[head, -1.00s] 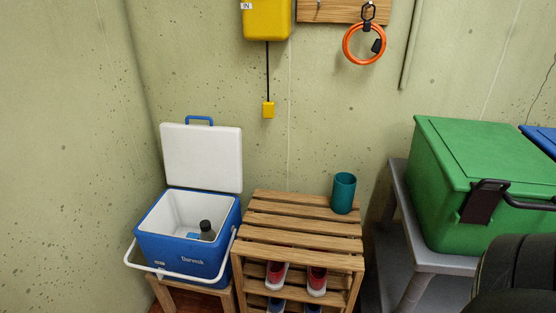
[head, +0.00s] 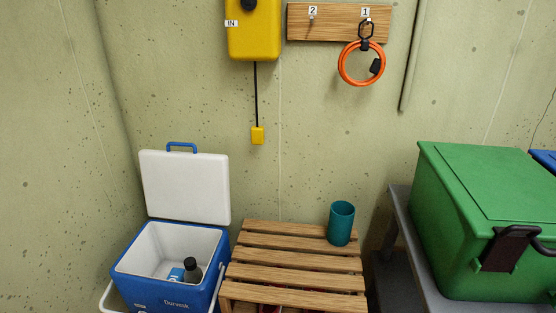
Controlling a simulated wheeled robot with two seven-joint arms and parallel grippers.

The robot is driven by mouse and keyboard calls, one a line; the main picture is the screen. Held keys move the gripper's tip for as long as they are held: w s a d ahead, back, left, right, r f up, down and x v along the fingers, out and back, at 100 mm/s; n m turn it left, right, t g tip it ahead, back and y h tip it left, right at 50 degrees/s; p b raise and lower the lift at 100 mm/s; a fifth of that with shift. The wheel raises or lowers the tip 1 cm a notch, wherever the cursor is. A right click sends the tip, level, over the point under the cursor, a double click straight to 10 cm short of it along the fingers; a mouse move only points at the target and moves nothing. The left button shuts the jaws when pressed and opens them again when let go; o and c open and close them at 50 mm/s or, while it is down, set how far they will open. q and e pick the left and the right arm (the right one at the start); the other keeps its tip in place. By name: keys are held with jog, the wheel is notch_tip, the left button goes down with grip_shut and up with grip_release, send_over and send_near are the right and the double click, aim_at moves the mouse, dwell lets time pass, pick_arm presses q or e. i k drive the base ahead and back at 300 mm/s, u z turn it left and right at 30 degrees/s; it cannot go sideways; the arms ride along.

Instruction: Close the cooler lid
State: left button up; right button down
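A blue cooler (head: 165,294) with a white inside stands at the lower left of the head view. Its white lid (head: 186,187) is open and stands upright at the back, with a blue handle (head: 181,146) on its top edge. A dark grey bottle (head: 192,270) and a small blue item (head: 176,274) are inside the cooler. A white carrying handle (head: 110,297) hangs at the cooler's front and is partly cut off by the frame. Neither of my grippers is in view.
A slatted wooden rack (head: 290,270) stands just right of the cooler with a teal cup (head: 341,224) on it. A green bin (head: 482,215) sits on a grey table (head: 408,240) at the right. Concrete walls close off the back and left.

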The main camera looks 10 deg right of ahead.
aim_at(186, 186)
jog(key=u, duration=0.2)
jog(key=i, duration=0.95)
jog(key=u, duration=0.7)
